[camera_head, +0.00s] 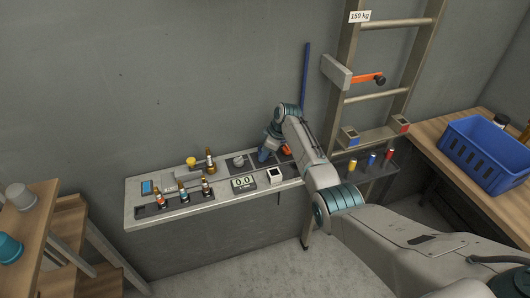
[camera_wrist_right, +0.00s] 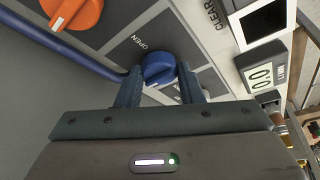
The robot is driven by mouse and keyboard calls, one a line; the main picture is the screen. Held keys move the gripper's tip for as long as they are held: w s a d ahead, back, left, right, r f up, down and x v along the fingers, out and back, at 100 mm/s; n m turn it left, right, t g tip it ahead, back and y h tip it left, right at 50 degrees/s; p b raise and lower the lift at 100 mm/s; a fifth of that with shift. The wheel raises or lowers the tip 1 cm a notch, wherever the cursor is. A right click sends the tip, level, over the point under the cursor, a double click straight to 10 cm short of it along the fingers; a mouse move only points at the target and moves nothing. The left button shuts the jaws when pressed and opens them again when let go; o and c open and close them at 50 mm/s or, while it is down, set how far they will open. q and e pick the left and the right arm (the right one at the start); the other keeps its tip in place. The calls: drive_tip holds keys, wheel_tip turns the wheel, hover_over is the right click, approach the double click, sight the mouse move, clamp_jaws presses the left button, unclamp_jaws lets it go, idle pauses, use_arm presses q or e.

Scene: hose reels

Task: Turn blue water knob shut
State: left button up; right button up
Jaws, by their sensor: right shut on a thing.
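The blue water knob (camera_wrist_right: 158,68) sits on a grey panel in the right wrist view, with the word OPEN printed to its upper left. My right gripper (camera_wrist_right: 159,84) is shut on the knob, one finger on each side. In the head view, my right gripper (camera_head: 268,152) reaches down to the bench panel and mostly hides the knob. My left gripper is not in view.
An orange knob (camera_wrist_right: 72,12) is near the blue one. Several small bottles are to the left. A ladder (camera_head: 347,70) leans behind; a blue crate (camera_head: 489,155) is at right.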

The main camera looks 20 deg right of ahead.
drive_tip(key=shift+w+r, duration=0.1)
drive_tip(key=o, duration=1)
drive_tip(key=b+v, duration=0.3)
drive_tip(key=v, duration=0.7)
drive_tip(key=shift+r, duration=0.35)
drive_tip(key=shift+d, duration=0.1)
